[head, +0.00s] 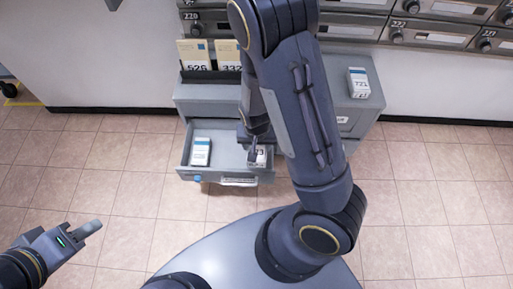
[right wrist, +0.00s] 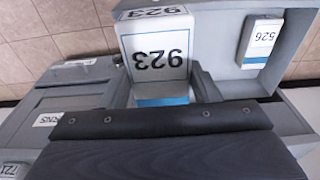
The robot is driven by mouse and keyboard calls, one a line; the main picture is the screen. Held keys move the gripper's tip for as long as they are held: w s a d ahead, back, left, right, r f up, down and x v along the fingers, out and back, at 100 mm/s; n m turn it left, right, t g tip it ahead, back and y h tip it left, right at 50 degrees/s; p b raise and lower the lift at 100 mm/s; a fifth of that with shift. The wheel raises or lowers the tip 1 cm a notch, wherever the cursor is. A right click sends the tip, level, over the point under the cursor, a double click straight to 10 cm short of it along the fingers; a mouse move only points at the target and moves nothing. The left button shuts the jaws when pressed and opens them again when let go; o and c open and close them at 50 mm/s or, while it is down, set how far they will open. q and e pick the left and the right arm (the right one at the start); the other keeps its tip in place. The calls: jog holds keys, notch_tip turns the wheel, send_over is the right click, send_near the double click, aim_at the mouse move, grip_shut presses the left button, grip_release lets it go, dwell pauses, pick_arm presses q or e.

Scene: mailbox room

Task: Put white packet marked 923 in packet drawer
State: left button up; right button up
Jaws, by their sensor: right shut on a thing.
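The white packet marked 923 (right wrist: 155,50), with a blue band, is between the fingers of my right gripper (right wrist: 162,88) in the right wrist view. In the head view my right gripper (head: 254,143) is over the right end of the open grey drawer (head: 228,160), and the packet (head: 262,156) shows partly below it. I cannot tell whether the packet touches the drawer floor. Another white packet with a blue band (head: 201,152) lies in the drawer's left part; it reads 526 in the right wrist view (right wrist: 262,40). My left gripper (head: 88,231) is empty, low at the left, away from the drawer.
A packet marked 721 (head: 358,83) stands on the grey cabinet (head: 359,117) at right. Envelopes marked 526 (head: 195,56) and 332 (head: 229,55) stand in a holder behind the drawer. Mailboxes (head: 420,33) line the wall. The tiled floor (head: 140,200) before the drawer is clear.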

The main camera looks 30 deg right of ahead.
jog(key=w+f+b, duration=0.1)
jog(key=w+d+f+b, duration=0.1)
jog(key=f+b, duration=0.1)
jog(key=w+d+f+b, duration=0.1)
jog(key=f, duration=0.1)
jog(key=shift+w+d+f+b, duration=0.1)
jog(key=shift+w+b, duration=0.15)
jog(key=shift+b, duration=0.05)
jog(key=f+b, duration=0.2)
jog(key=f, duration=0.1)
jog(key=w+f+b, duration=0.1)
jog(key=f+b, duration=0.2)
jog(key=f, duration=0.1)
jog(key=d+f+b, duration=0.1)
jog(key=f+b, duration=0.2)
jog(key=shift+w+f, duration=0.15)
jog(key=shift+w, duration=0.1)
jog(key=o, duration=1.1)
jog(key=r+p, duration=0.1)
jog(key=r, duration=0.1)
jog(key=r+p, duration=0.2)
jog(key=r, duration=0.1)
jog(key=r+p, duration=0.1)
jog(key=r, duration=0.1)
jog(key=shift+s+a+r, duration=0.35)
jog(key=shift+r, duration=0.05)
